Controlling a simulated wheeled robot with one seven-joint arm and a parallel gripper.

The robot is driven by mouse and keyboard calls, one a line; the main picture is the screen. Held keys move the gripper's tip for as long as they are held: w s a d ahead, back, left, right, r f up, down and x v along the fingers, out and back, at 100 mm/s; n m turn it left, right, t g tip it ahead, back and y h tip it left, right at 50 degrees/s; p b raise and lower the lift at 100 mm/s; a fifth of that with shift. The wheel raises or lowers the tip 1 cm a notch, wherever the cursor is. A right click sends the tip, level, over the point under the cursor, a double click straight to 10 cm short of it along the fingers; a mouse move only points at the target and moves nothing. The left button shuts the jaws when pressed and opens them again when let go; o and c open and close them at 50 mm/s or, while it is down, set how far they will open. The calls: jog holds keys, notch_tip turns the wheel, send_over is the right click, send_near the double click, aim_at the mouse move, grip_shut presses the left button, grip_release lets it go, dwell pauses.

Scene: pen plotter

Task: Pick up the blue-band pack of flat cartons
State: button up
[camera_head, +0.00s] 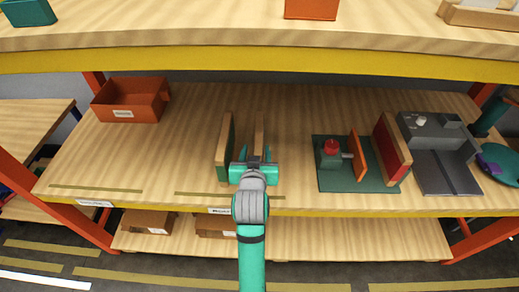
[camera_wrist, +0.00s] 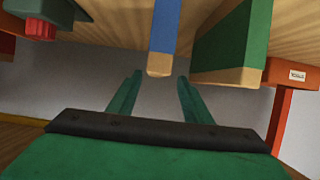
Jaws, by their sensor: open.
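The blue-band pack of flat cartons (camera_wrist: 165,35) is a thin upright slab, tan with a blue face, in the upper middle of the wrist view. In the head view the pack (camera_head: 259,137) stands on the shelf, partly hidden behind my gripper, and its blue does not show. My gripper (camera_wrist: 160,77) is open and empty. Its fingertips lie either side of the pack's near end in the wrist picture; I cannot tell whether they overlap it in depth. The gripper (camera_head: 256,155) also shows in the head view, at the shelf's front.
A green-faced pack (camera_head: 225,146) stands close left; it also shows in the wrist view (camera_wrist: 232,42). Right are a green plate (camera_head: 335,183) with a red-knobbed device, a red-faced pack (camera_head: 392,147) and a grey tray (camera_head: 440,160). An upper shelf beam (camera_head: 150,61) runs overhead.

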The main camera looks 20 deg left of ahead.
aim_at(258, 144)
jog(key=shift+d+x, duration=0.15)
jog(key=shift+x, duration=1.8)
jog(key=shift+d+x, duration=0.1)
jog(key=shift+x, duration=1.85)
jog(key=shift+w+r, duration=0.1)
jog(key=shift+c, duration=0.6)
grip_shut()
